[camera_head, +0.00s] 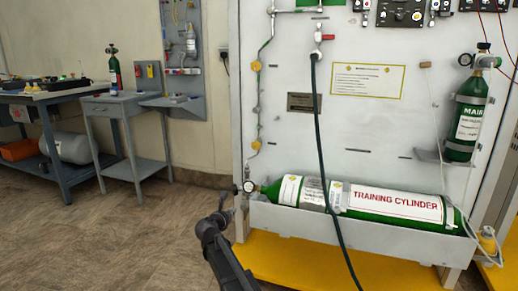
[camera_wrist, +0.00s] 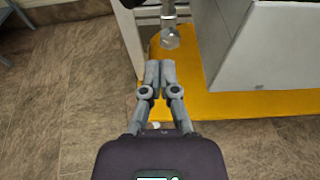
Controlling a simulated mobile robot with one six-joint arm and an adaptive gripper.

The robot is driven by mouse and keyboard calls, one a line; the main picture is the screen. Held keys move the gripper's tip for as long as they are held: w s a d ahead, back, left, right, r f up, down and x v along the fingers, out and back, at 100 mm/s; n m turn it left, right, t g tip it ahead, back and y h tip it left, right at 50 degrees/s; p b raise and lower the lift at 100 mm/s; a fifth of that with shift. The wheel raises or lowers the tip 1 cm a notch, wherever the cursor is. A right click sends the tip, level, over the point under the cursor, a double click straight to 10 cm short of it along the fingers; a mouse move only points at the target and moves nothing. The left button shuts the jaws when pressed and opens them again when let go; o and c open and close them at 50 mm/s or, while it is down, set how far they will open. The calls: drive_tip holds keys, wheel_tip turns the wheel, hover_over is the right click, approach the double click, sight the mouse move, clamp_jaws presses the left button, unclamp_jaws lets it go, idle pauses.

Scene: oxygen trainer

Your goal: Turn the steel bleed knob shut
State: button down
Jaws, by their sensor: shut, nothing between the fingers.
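A round, steel-grey knob (camera_wrist: 170,39), which looks like the bleed knob, hangs at the lower end of a metal fitting in the wrist view. My gripper (camera_wrist: 159,68) is shut and empty, its fingertips together just below the knob in that picture, with a small gap between them. The knob's turn position cannot be read.
The green and white training cylinder (camera_head: 395,204) lies in a grey trough (camera_head: 340,237) right of the gauge. A dark hose (camera_head: 320,130) hangs down in front of it. A yellow base (camera_head: 300,264) lies below. The floor (camera_head: 110,240) to the left is clear.

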sight(244, 205)
drive_tip(key=w+d, duration=0.2)
drive_tip(key=w, duration=0.4)
idle(0.3)
drive_tip(key=shift+d+f+b, duration=0.2)
drive_tip(key=shift+f+b, duration=0.05)
drive_tip(key=shift+b, duration=0.05)
idle(0.9)
drive_tip(key=shift+s+d, duration=0.35)
drive_tip(key=shift+d, duration=0.55)
idle(0.9)
drive_tip(key=shift+r, duration=0.1)
drive_tip(key=shift+d+r+p, duration=0.15)
drive_tip(key=shift+r+p, duration=0.15)
drive_tip(key=shift+p, duration=0.1)
drive_tip(key=shift+s, duration=0.15)
drive_tip(key=shift+s+a, duration=0.35)
drive_tip(key=shift+s, duration=0.55)
drive_tip(key=shift+s+a, duration=0.35)
drive_tip(key=shift+s, duration=0.6)
drive_tip(key=shift+s+a, duration=0.35)
drive_tip(key=shift+s, duration=0.55)
